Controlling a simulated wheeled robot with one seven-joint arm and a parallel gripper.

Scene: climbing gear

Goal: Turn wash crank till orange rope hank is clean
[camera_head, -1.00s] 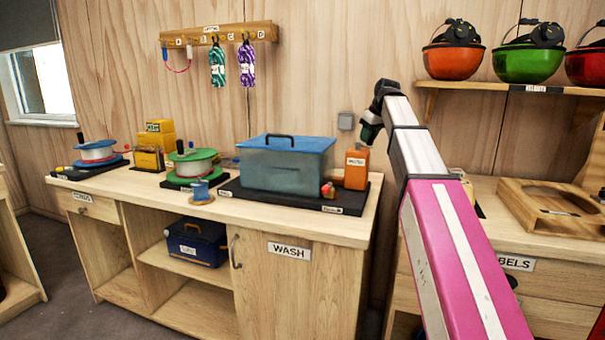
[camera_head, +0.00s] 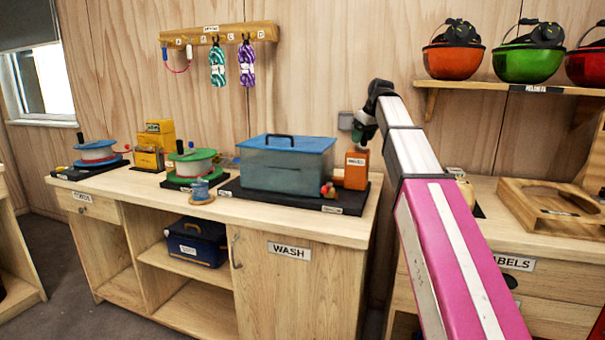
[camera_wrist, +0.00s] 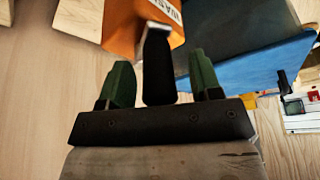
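A grey translucent wash tub with a blue lid (camera_head: 300,145) stands on a black base on the bench. It also shows in the wrist view (camera_wrist: 250,62). A small red and yellow knob (camera_head: 327,190) sits at its front right; I cannot tell whether it is the crank. No orange rope hank can be made out. An orange labelled box (camera_head: 356,168) stands right of the tub and shows in the wrist view (camera_wrist: 122,32). My gripper (camera_head: 364,130) is above this box. In the wrist view its green fingers (camera_wrist: 160,75) are apart, with a dark bar between them, touching neither.
Reels with green (camera_head: 191,163) and blue (camera_head: 97,152) rims and a yellow device (camera_head: 155,142) stand left on the bench. Teal and purple rope hanks hang on a wall rack (camera_head: 220,33). A helmet shelf (camera_head: 560,90) is at upper right. A wooden tray (camera_head: 520,200) lies right.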

